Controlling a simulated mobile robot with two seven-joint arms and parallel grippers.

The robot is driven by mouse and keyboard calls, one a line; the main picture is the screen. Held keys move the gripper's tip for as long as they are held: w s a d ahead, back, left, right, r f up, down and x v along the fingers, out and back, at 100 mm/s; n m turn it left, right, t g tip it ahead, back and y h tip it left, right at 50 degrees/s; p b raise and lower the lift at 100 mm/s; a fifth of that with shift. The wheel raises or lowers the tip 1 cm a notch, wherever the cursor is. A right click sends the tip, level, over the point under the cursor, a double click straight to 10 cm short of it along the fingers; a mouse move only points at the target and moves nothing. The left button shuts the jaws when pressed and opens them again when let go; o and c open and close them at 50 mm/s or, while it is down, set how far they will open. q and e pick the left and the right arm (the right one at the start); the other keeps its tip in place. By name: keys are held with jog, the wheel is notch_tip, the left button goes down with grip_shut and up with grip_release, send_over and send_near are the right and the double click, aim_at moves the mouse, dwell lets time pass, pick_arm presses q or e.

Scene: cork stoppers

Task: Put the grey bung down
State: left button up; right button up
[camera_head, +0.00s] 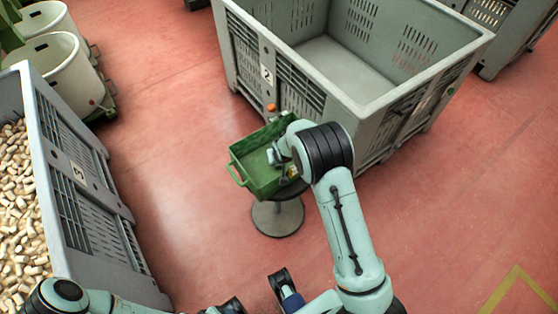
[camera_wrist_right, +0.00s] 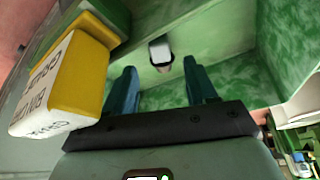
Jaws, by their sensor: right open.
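In the right wrist view a small bung (camera_wrist_right: 160,52), pale grey on top and darker below, lies against the green inside of the tray. It shows in the gap just beyond my right gripper's fingertips (camera_wrist_right: 160,80). The two blue-green fingers are apart, with nothing between them, and do not visibly touch the bung. In the head view the green tray (camera_head: 239,174) sits on a round-based stand, and my right wrist reaches over it and hides part of its inside. My left arm shows at the bottom left; I cannot make out its gripper.
A yellow and white block with lettering (camera_wrist_right: 62,85) is close on the left in the wrist view. A large grey crate (camera_head: 322,98) stands behind the tray. Another crate (camera_head: 92,205) full of corks stands at left. Red floor is open at right.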

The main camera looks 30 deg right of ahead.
jog(key=v, duration=0.5)
jog(key=shift+s+r+p, duration=0.1)
jog(key=shift+r+p, duration=0.2)
jog(key=shift+p, duration=0.05)
